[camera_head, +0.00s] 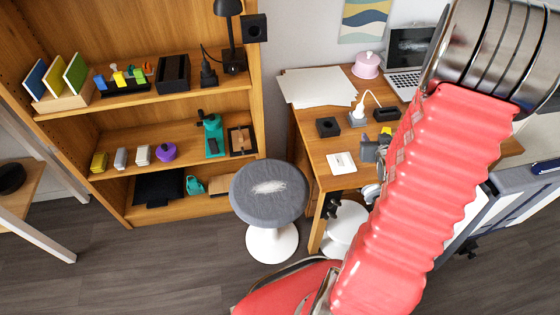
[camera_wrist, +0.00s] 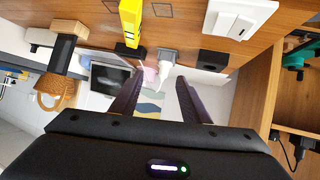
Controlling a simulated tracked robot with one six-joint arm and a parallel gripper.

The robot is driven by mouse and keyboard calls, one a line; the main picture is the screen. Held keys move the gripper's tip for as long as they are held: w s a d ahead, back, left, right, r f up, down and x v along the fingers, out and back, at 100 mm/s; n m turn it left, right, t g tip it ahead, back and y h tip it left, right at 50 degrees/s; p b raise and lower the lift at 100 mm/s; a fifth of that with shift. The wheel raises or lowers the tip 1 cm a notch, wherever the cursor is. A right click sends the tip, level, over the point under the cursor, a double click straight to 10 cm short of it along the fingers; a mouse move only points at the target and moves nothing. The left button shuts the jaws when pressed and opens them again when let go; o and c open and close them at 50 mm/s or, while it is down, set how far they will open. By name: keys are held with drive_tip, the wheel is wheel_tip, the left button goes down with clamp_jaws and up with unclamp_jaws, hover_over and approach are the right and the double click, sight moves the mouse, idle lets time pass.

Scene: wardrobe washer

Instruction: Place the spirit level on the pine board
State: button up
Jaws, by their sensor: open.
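A yellow bar with dark markings, which looks like the spirit level (camera_wrist: 130,20), lies on the wooden desk at the top of the wrist view. A bit of yellow (camera_head: 387,131) also shows on the desk in the head view, partly hidden by my arm. My gripper (camera_wrist: 160,82) is open and empty, its two dark fingers apart, with the yellow bar beyond and left of them. A light wooden piece on the lowest shelf may be the pine board (camera_head: 221,184); I cannot tell for sure. My red arm hides part of the desk.
The desk (camera_head: 312,150) carries papers (camera_head: 315,87), a laptop (camera_head: 405,84), a white spouted thing (camera_head: 358,113), dark blocks and a white plate (camera_head: 341,162). A grey stool (camera_head: 268,190) stands before the full shelf unit (camera_head: 175,205).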

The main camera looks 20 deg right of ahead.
drive_tip(key=w+a+r+n+g+y, duration=0.1)
drive_tip(key=a+r, duration=0.6)
drive_tip(key=a, duration=0.3)
drive_tip(key=w+a+r+n+g+y, duration=0.1)
drive_tip(key=a+r+y, duration=0.1)
drive_tip(key=a+r, duration=0.6)
drive_tip(key=s+a+r+n+g+y, duration=0.1)
drive_tip(key=s+a+r, duration=0.2)
drive_tip(key=s+a, duration=0.4)
drive_tip(key=s+a+r+n+g+y, duration=0.1)
drive_tip(key=s+a, duration=0.5)
drive_tip(key=a, duration=0.7)
wheel_tip(320, 180, up, 2)
drive_tip(key=shift+s+n+g+y, duration=0.35)
drive_tip(key=shift+n+y, duration=0.15)
drive_tip(key=shift+y, duration=0.2)
drive_tip(key=shift+o, duration=0.4)
drive_tip(key=shift+w+d, duration=0.1)
